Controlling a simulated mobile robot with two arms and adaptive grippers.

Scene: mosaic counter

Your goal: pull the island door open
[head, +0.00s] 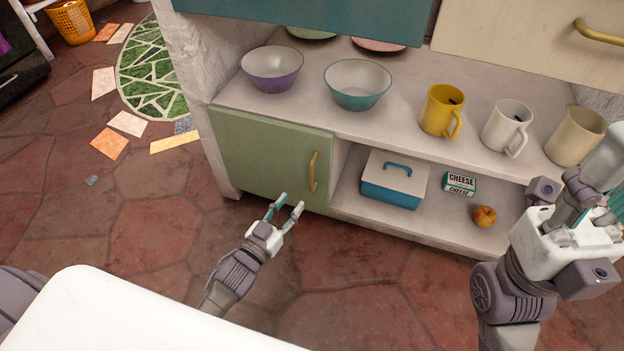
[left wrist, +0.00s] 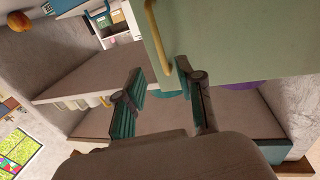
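The island door (head: 262,155) is a pale green panel below the counter at the left. It looks closed, flush with the cabinet front. Its upright gold handle (head: 313,172) is near the door's right edge. My left gripper (head: 291,201) is open and empty, just in front of the door's lower right part, below the handle. In the left wrist view the handle (left wrist: 158,40) lies beyond the open fingertips (left wrist: 160,72), roughly in line with the gap between them, apart from them. My right gripper (head: 598,205) is at the right edge, partly cut off; its fingers are unclear.
The counter (head: 300,112) holds a purple bowl (head: 272,68), a teal bowl (head: 357,84), a yellow mug (head: 441,110) and pale mugs. The open shelf right of the door holds a blue-and-white box (head: 394,180), a cheese pack (head: 460,184) and an apple (head: 484,217). Floor before the door is clear.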

